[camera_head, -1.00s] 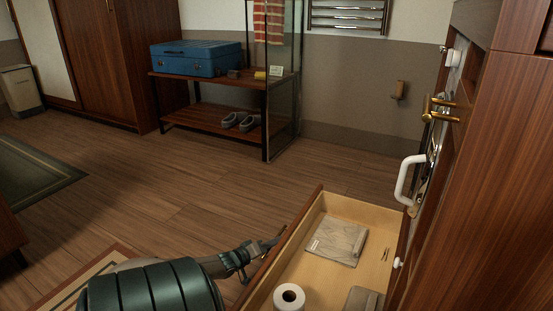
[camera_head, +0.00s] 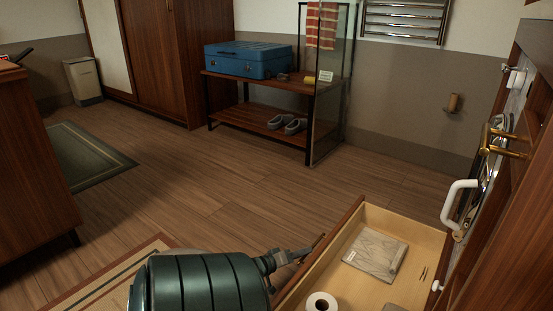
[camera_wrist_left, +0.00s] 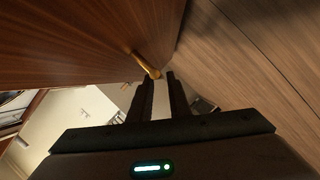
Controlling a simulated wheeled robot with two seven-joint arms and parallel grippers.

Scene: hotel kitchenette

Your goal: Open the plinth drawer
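The plinth drawer (camera_head: 410,218) stands pulled out from the wooden cabinet on the right in the head view, with its pale inside showing. My left gripper (camera_head: 316,242) is at the outer face of its front, near the top edge. In the left wrist view the two dark fingers (camera_wrist_left: 157,76) are close together, with the end of a brass handle (camera_wrist_left: 146,64) between their tips. The handle is on the wooden drawer front (camera_wrist_left: 75,40); it is hidden in the head view. My right gripper is not in view.
The drawer holds a flat greyish box (camera_head: 375,254) and a white paper roll (camera_head: 321,302). A white handle (camera_head: 456,203) sticks out above the drawer. A bench (camera_head: 275,88) with a blue suitcase (camera_head: 248,60) stands behind. Wood floor (camera_head: 240,190) is clear between; a cabinet (camera_head: 32,170) stands left.

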